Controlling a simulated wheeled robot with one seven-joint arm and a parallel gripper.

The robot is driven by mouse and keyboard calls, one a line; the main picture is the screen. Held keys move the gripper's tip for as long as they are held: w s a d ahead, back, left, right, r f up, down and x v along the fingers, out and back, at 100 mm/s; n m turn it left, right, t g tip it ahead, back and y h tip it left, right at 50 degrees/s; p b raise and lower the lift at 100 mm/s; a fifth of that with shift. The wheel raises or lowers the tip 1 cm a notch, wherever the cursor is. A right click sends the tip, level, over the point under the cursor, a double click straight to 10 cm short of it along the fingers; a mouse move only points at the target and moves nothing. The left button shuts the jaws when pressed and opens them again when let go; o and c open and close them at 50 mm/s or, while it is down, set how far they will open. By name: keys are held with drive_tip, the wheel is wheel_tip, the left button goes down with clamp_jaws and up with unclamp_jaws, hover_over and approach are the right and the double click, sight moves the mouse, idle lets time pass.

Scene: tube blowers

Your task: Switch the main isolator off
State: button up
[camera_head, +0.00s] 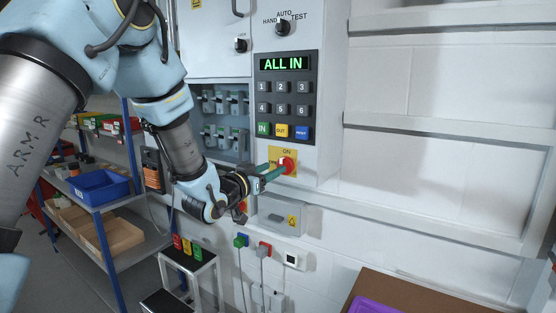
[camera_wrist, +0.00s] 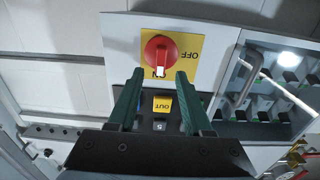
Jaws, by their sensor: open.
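The main isolator is a red rotary knob (camera_head: 289,166) on a yellow plate (camera_head: 276,155) at the lower front of the grey cabinet. The knob (camera_wrist: 160,50) also shows in the wrist view, with its white mark at the ON label; OFF is printed to the right there. My gripper (camera_head: 270,171) has green fingers and points at the knob from the left in the head view. In the wrist view my gripper (camera_wrist: 160,74) is open and empty, with one fingertip toward each side of the knob. I cannot tell whether either finger touches it.
Above the knob is a keypad panel (camera_head: 286,97) whose display reads ALL IN. A recess with several grey levers (camera_head: 225,118) is to its left. A grey box (camera_head: 283,216) is mounted below. Blue-framed shelves (camera_head: 106,205) and a small step stool (camera_head: 187,265) stand left. A wall rail runs right.

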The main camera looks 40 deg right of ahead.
sight(281, 164)
drive_tip(key=shift+p+x, duration=0.6)
drive_tip(key=shift+x, duration=1.35)
drive_tip(key=shift+c, duration=0.2)
clamp_jaws()
